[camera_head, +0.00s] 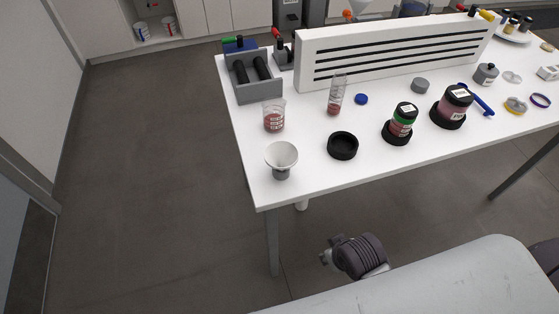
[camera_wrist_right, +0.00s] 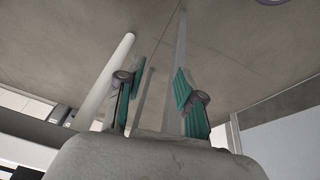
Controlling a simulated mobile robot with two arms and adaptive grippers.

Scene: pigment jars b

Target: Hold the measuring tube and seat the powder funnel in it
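The powder funnel (camera_head: 281,155), a white-grey cone with a darker grey lower part, stands wide end up near the table's front left corner. The measuring tube (camera_head: 337,92), clear, narrow and upright with red powder at its bottom, stands farther back, in front of the white slotted rack. The funnel and the tube are apart. My right gripper (camera_wrist_right: 156,88) is open and empty in the right wrist view, with its teal-padded fingers spread below the table. Neither task object shows in that view. My left gripper is not in view.
A clear beaker (camera_head: 274,118) with red powder stands between funnel and tube. A black ring-shaped holder (camera_head: 342,146) and a green-banded jar (camera_head: 401,120) stand to the right. A grey tray (camera_head: 262,93) and the slotted rack (camera_head: 390,50) stand behind.

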